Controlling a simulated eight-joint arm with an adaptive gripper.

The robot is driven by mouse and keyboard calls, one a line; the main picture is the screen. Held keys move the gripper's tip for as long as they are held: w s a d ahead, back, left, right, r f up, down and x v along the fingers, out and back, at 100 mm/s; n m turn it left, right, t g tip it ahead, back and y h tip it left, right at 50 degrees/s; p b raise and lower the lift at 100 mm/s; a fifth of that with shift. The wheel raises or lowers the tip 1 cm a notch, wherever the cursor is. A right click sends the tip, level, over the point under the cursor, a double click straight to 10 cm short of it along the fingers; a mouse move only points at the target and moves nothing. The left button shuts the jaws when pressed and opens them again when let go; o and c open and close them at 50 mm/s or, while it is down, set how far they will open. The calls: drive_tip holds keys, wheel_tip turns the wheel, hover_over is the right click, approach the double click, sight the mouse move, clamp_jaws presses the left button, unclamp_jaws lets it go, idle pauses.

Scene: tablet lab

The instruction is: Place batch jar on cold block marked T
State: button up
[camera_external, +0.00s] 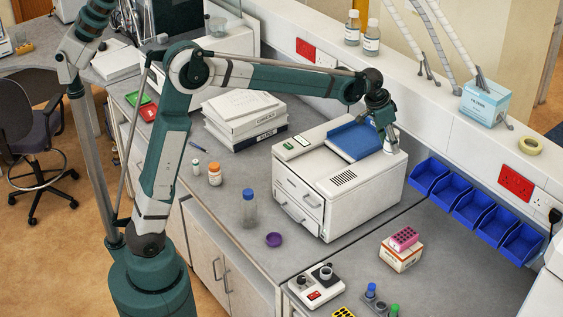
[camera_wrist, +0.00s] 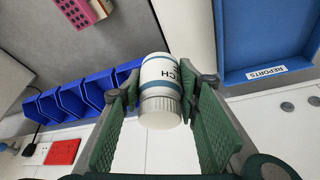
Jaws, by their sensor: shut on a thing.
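The batch jar (camera_wrist: 162,85) is a white jar with a blue band, a ribbed white cap and part of a label reading "CH" in the wrist view. My gripper (camera_wrist: 164,100) has its green ridged fingers on both sides of the jar and is shut on it. In the external view my gripper (camera_external: 387,128) is over the right rear of the white printer-like machine (camera_external: 310,195), beside its blue top tray. The jar shows there as a small white patch (camera_external: 392,148) beneath the fingers; I cannot tell whether it touches the machine. I cannot make out a cold block marked T.
The blue tray (camera_external: 352,137), labelled REPORTS in the wrist view, lies left of my gripper. Blue bins (camera_external: 470,206) line the wall at right. A pink rack (camera_external: 404,238) sits on a small box. Books, a clear bottle (camera_external: 249,209) and a hotplate-like device (camera_external: 316,287) stand on the bench.

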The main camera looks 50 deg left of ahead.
drive_tip(key=s+d+m+h, duration=0.15)
drive_tip(key=s+d, duration=0.35)
drive_tip(key=d, duration=0.5)
drive_tip(key=s+d+m, duration=0.3)
drive_tip(key=s+d, duration=0.1)
drive_tip(key=d, duration=0.7)
hover_over(409, 235)
drive_tip(key=s, duration=0.1)
wheel_tip(409, 235, down, 10)
drive_tip(key=r, duration=0.1)
drive_tip(key=shift+s+a+f+g+p, duration=0.1)
drive_tip(key=shift+a+f+g+p, duration=0.15)
drive_tip(key=shift+f, duration=0.25)
drive_tip(key=shift+s+a+f+g+p, duration=0.15)
drive_tip(key=shift+a+f, duration=0.1)
drive_tip(key=shift+f, duration=0.2)
drive_tip(key=shift+w, duration=0.1)
drive_tip(key=shift+f, duration=2.9)
drive_tip(key=shift+f, duration=0.15)
drive_tip(key=shift+f+p, duration=0.3)
drive_tip(key=shift+f, duration=1.65)
drive_tip(key=shift+f, duration=0.2)
drive_tip(key=o, duration=0.9)
drive_tip(key=shift+r, duration=0.1)
